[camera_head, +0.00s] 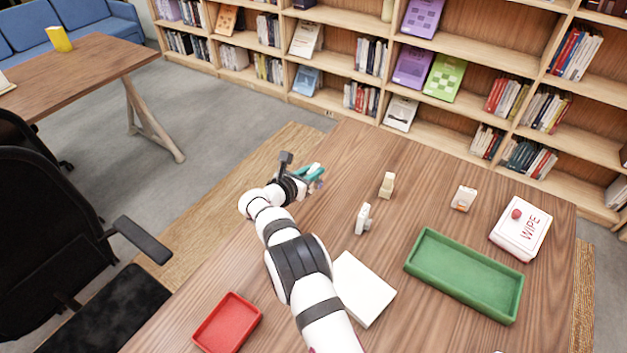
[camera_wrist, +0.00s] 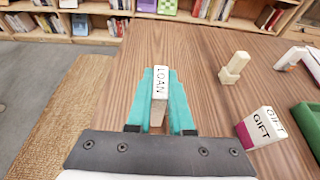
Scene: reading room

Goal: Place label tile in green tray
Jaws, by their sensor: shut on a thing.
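The label tile (camera_wrist: 160,82), a white block lettered LOAN, stands between the teal fingers of my gripper (camera_wrist: 160,112) in the wrist view. The fingers are shut on its sides. In the head view my gripper (camera_head: 312,174) is at the table's far left edge, and the tile is hard to make out there. The green tray (camera_head: 465,276) lies on the right part of the table, well away from my gripper, and looks empty. Its edge also shows at the right of the wrist view (camera_wrist: 309,122).
A GIFT block (camera_wrist: 262,127), a beige block (camera_head: 387,185) and a white-orange block (camera_head: 463,199) stand between my gripper and the tray's surroundings. A WIPE box (camera_head: 521,228) is at right, a white slab (camera_head: 362,289) and red tray (camera_head: 228,323) nearer. Shelves (camera_head: 470,130) stand behind.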

